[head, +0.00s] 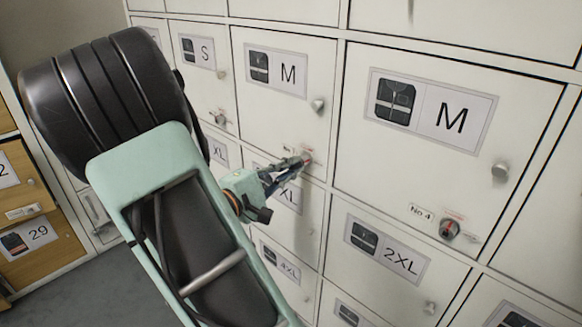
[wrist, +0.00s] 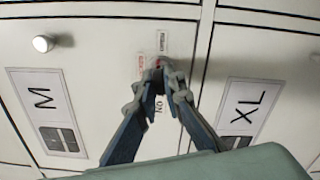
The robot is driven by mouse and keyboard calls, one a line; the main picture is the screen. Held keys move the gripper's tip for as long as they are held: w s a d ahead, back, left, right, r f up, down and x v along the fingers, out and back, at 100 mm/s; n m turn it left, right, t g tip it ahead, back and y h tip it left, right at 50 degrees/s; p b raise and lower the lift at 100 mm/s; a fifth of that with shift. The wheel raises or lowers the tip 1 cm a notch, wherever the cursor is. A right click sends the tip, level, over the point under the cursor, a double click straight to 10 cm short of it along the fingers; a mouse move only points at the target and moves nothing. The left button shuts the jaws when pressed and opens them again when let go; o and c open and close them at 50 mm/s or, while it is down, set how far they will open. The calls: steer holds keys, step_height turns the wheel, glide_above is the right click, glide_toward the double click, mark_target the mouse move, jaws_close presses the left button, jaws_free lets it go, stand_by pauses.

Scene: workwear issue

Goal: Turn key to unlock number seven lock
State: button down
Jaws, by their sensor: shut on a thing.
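My gripper (head: 301,162) reaches a lock at the lower right corner of a locker door labelled M (head: 275,88). In the wrist view, my gripper (wrist: 158,68) has its fingertips together on a small part at the lock (wrist: 158,61), next to red and black print. The fingers hide most of the lock and the key, so I cannot tell how far the key is turned. A "No" label shows between the fingers in the wrist view, but its number is hidden. The M door looks closed, with a round knob (head: 318,105) above the lock.
Another M door (head: 440,130) to the right has a lock (head: 449,230) marked No 4. An S door (head: 203,75) is on the left, and XL and 2XL doors (head: 385,255) are below. Wooden lockers (head: 30,200) stand at far left. Knobs stick out from the doors.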

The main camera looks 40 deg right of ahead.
steer(key=shift+s+d+r+m, duration=0.1)
steer(key=shift+d+m, duration=0.1)
steer(key=shift+m, duration=0.1)
steer(key=m, duration=0.4)
steer(key=shift+s+n+p, duration=0.1)
steer(key=shift+n+p, duration=0.2)
steer(key=shift+p, duration=0.1)
stand_by(0.6)
steer(key=c, duration=2)
jaws_free()
steer(key=shift+d+f, duration=0.15)
steer(key=shift+f, duration=0.05)
steer(key=shift+o, duration=0.2)
steer(key=o, duration=0.5)
steer(key=shift+c, duration=0.2)
steer(key=shift+a, duration=0.25)
